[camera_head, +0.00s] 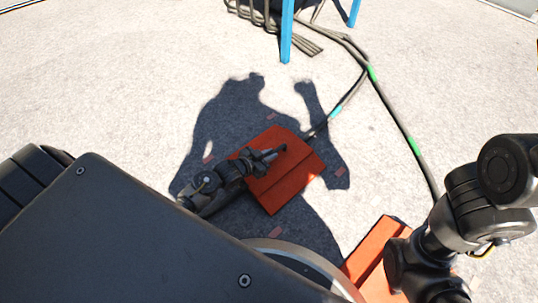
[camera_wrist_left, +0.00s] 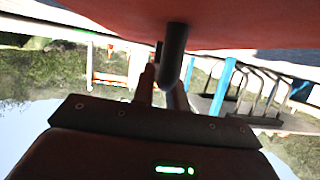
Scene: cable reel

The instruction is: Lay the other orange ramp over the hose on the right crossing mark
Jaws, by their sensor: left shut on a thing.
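An orange ramp (camera_head: 290,188) lies in the middle of the head view, its far edge at the hose (camera_head: 318,129) with a cyan band. My left gripper (camera_head: 272,154) is over it, shut on its dark handle. In the left wrist view the handle (camera_wrist_left: 175,45) stands between the fingers against the orange surface (camera_wrist_left: 235,22). I cannot tell if this ramp touches the ground. The other orange ramp (camera_head: 374,262) is at the lower right, partly hidden by my right arm. My right gripper is not visible. Small reddish floor marks (camera_head: 340,171) surround the middle ramp.
A second hose run (camera_head: 390,110) with green bands curves down the right side towards my right arm. Blue posts (camera_head: 287,35) and coiled hose stand at the top. Pale ground is clear at left and upper left. My shadow falls around the middle ramp.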

